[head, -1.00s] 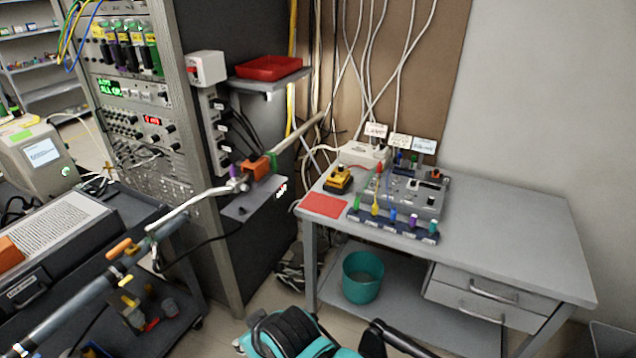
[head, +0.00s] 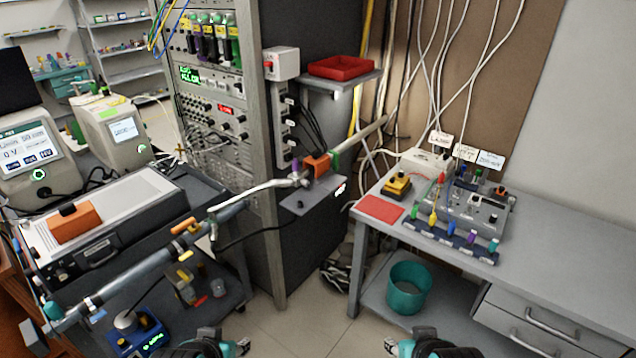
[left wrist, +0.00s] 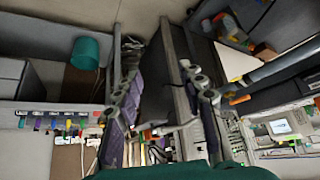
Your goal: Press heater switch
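I cannot tell for sure which part is the heater switch; no readable label names it. A white power strip (head: 426,163) with several cables and label cards (head: 465,152) stands at the back of the grey table. A white switch box (head: 281,64) with a red button is on the side of the rack. My left gripper (head: 217,347) is at the bottom edge of the head view, far from both. In the left wrist view its fingers (left wrist: 158,70) are apart with nothing between them. My right gripper (head: 416,346) is at the bottom edge, and its fingers are not clear.
A grey control panel (head: 467,208) and a red mat (head: 379,208) lie on the table (head: 560,235). A teal bin (head: 408,287) stands below. A long tube apparatus (head: 150,255) runs across the cart at left. A red tray (head: 342,67) sits on a shelf.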

